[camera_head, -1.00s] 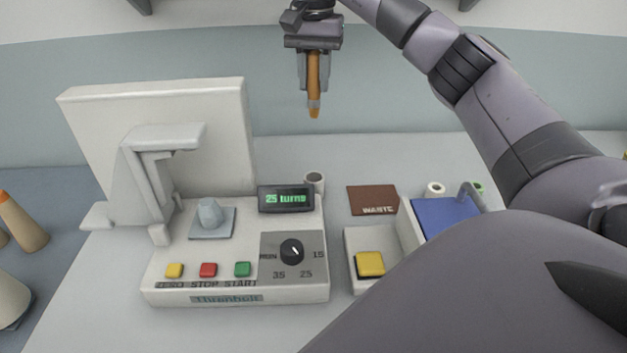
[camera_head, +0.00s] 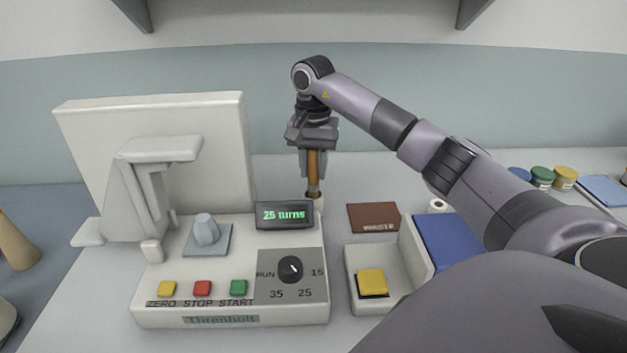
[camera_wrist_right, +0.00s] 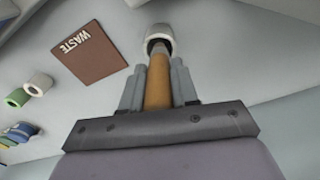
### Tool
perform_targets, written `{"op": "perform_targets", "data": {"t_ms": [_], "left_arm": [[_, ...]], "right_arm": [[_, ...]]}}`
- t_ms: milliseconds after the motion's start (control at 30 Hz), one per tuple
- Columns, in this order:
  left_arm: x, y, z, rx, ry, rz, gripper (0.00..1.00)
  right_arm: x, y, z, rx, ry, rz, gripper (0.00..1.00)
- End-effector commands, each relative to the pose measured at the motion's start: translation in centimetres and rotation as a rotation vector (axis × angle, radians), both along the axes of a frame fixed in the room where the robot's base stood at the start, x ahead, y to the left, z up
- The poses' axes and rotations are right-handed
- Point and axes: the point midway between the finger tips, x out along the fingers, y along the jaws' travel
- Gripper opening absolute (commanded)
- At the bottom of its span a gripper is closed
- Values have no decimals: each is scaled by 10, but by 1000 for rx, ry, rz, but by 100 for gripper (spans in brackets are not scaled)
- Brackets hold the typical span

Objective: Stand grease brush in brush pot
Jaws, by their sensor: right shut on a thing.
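The grease brush (camera_head: 314,172) has an orange-brown handle and hangs upright, tip down, in my right gripper (camera_head: 313,172). The right gripper is shut on it. In the right wrist view the brush (camera_wrist_right: 158,82) runs between the two fingers (camera_wrist_right: 158,90), and its far end meets the opening of the brush pot (camera_wrist_right: 160,32), a small white cup with a dark inside. In the head view the pot (camera_head: 318,206) is mostly hidden behind the display. I cannot tell how deep the tip is in the pot. My left gripper is not in view.
The winding machine with its "25 turns" display (camera_head: 284,215) stands close in front of the pot. A brown WASTE mat (camera_head: 373,217) lies to the right. A blue-lined tray (camera_head: 448,240) and a yellow button box (camera_head: 372,282) are further right and nearer.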

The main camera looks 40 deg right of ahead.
Motion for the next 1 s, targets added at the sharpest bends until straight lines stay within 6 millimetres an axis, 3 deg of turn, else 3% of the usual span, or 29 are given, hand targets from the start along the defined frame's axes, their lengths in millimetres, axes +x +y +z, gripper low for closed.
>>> {"op": "perform_targets", "data": {"t_ms": [300,633,667,733,1000], "left_arm": [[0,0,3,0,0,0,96],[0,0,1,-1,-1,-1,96],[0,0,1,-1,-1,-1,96],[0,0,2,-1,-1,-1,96],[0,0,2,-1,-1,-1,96]], "right_arm": [[0,1,-37,1,1,1,0],[0,0,-40,0,0,1,0],[0,0,-41,0,0,0,32],[0,0,-40,0,0,0,55],[0,0,-40,-1,1,0,55]]}}
